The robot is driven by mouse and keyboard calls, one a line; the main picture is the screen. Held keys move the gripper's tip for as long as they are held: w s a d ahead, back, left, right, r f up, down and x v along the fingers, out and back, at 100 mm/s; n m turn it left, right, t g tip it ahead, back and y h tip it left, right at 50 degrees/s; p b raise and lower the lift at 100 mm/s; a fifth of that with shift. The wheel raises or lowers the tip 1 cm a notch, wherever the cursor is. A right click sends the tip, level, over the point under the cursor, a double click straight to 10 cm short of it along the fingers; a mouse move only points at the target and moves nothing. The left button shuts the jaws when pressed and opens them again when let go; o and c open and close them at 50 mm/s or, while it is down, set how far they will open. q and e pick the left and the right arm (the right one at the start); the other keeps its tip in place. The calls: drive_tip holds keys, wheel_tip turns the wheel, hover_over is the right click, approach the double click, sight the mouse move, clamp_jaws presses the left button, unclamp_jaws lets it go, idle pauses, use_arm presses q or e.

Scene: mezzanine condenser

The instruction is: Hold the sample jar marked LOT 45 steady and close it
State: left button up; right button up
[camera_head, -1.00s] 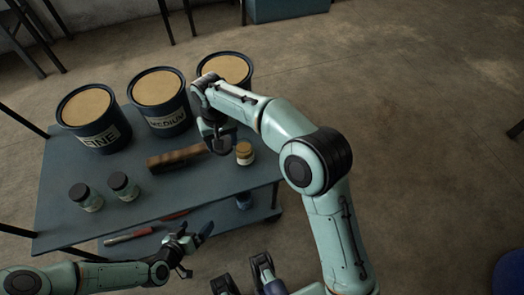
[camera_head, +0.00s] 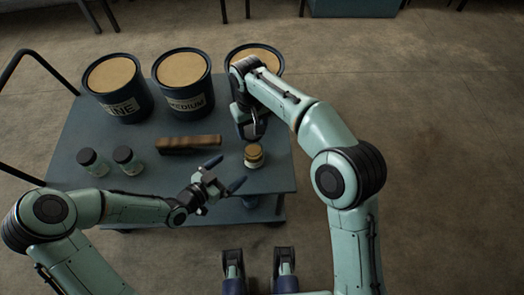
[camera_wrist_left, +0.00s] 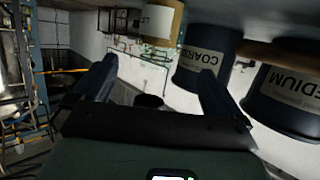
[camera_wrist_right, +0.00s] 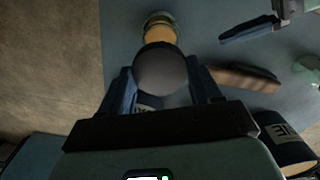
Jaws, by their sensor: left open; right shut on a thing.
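The sample jar (camera_head: 253,158) stands upright near the right front of the cart top. It has a pale label and golden-brown contents; it also shows in the left wrist view (camera_wrist_left: 160,20) with part of its label, and in the right wrist view (camera_wrist_right: 159,30). I cannot read its lot number. My left gripper (camera_head: 226,174) is open, just left of the jar and apart from it, fingers pointing its way. My right gripper (camera_head: 249,130) is shut on a round dark lid (camera_wrist_right: 161,69), held above and behind the jar, not touching it.
Two dark-capped jars (camera_head: 93,162) (camera_head: 128,160) stand at the left of the cart top (camera_head: 80,130). A brown wooden-backed block (camera_head: 188,144) lies behind the left gripper. Buckets marked FINE (camera_head: 117,90), MEDIUM (camera_head: 184,82) and COARSE (camera_wrist_left: 207,60) line the back.

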sight(253, 153)
use_arm(q)
drive_tip(key=shift+d+r, duration=0.1)
idle(0.3)
drive_tip(key=x, duration=1.2)
drive_tip(key=c, duration=1.5)
drive_tip(key=shift+o, duration=0.2)
use_arm(e)
drive_tip(key=shift+f, duration=2.5)
drive_tip(key=shift+f, duration=0.9)
